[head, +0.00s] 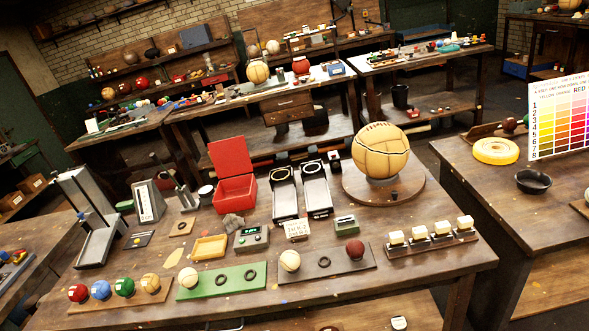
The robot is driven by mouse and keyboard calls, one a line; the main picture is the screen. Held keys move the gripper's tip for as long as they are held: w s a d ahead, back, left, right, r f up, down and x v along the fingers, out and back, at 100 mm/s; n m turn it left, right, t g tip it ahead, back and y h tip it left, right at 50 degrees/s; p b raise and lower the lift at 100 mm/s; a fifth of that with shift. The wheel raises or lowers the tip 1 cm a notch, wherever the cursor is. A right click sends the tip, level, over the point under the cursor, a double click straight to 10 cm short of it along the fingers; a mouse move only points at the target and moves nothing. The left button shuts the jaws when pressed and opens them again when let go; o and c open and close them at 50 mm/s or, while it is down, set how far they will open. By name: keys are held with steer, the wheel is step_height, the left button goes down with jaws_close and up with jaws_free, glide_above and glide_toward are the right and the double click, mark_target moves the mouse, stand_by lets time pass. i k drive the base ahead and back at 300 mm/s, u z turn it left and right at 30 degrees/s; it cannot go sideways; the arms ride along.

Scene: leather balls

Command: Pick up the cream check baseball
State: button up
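Two small cream balls are on the front part of the near workbench (380,272). One cream ball (188,277) is at the left end of a green board (222,285), left of two dark rings. The other cream ball (290,261) is at the left end of a dark brown board (338,270), with a dark ring and a dark red ball (355,249) to its right. I cannot tell from their surfaces which is the check baseball. No part of my gripper shows.
Red, blue and green balls (125,287) sit on a wooden strip at front left. Behind are a yellow tray (210,247), an open red box (236,190), gauges and a large tan ball (381,152) on a round stand. Cream blocks (442,227) stand in a row at right.

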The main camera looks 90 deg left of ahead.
mark_target(290, 260)
steer(key=u, duration=2.15)
